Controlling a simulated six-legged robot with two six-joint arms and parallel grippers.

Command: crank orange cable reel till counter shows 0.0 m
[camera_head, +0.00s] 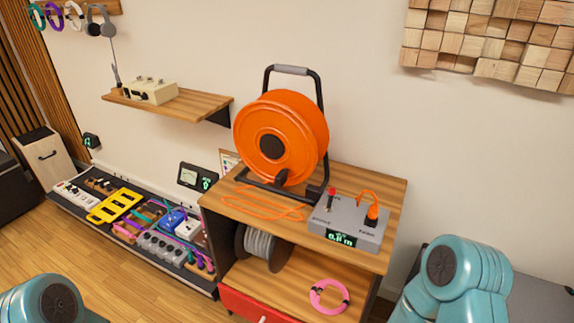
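The orange cable reel (290,118) stands upright in a black frame with a grey-topped handle on the wooden cabinet (388,190). A dark crank knob (281,178) shows low on its front face. Loose orange cable (262,205) lies in loops on the cabinet top, left of a grey box (352,219). The box's green counter display (341,239) is lit; its small digits are hard to read, perhaps 0.8 m. My teal arm links show at the lower left and lower right corners, apart from the reel. Both grippers are out of view.
The grey box carries a red-topped lever (331,195) and an orange plug (372,214). A grey reel (258,246) and a pink ring (329,296) sit on the shelf below. A pedalboard (150,240) lies left; a wall shelf (185,108) juts out behind.

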